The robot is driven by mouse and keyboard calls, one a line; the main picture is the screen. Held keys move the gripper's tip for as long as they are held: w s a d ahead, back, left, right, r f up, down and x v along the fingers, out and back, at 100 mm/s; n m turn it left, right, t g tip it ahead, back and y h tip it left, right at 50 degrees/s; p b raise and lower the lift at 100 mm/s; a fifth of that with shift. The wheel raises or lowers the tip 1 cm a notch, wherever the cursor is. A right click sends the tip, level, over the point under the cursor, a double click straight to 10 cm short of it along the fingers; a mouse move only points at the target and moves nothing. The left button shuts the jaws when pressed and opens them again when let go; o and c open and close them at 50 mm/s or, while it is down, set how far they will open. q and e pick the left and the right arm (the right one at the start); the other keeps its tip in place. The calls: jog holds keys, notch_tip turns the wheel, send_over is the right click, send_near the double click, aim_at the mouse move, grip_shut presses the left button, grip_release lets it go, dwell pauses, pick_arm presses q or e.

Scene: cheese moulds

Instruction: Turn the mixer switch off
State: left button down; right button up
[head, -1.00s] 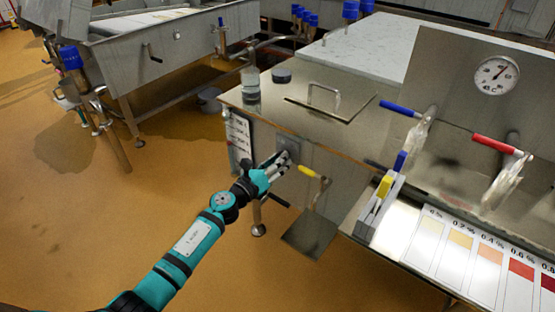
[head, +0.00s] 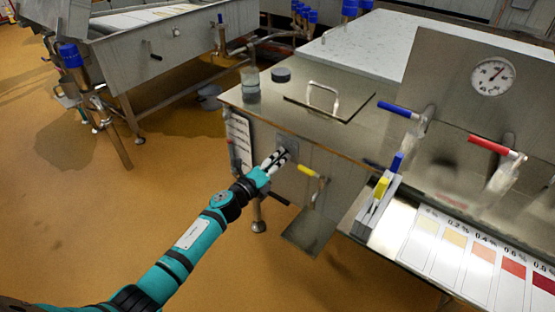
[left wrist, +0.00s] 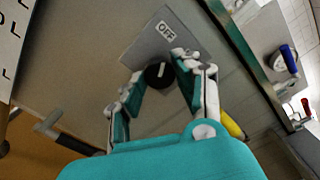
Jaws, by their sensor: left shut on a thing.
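The mixer switch is a round black knob (left wrist: 157,77) with a white pointer mark, on a grey square plate (left wrist: 152,42) labelled OFF. The pointer mark lies roughly toward the OFF label in the left wrist view. In the head view the plate (head: 288,141) shows on the steel front panel, with the knob hidden by the fingers. My left gripper (head: 280,159) is at the plate. In the left wrist view its two fingers (left wrist: 160,80) stand on either side of the knob, shut on it. My right gripper is not in view.
A yellow-handled valve (head: 308,170) sticks out just right of the gripper. A white chart (head: 239,138) hangs at the panel's left. A jar (head: 250,84) and a lid handle (head: 322,96) are on top. Blue (head: 399,109) and red (head: 489,144) handles are farther right.

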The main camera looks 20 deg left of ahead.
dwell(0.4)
pick_arm(q)
jog(key=c, duration=0.9)
grip_release()
jog(key=shift+c, duration=0.2)
jog(key=shift+s, duration=0.1)
jog(key=shift+s+a, duration=0.2)
jog(key=shift+s, duration=0.1)
jog(key=v, duration=1.1)
jog(key=shift+s, duration=0.1)
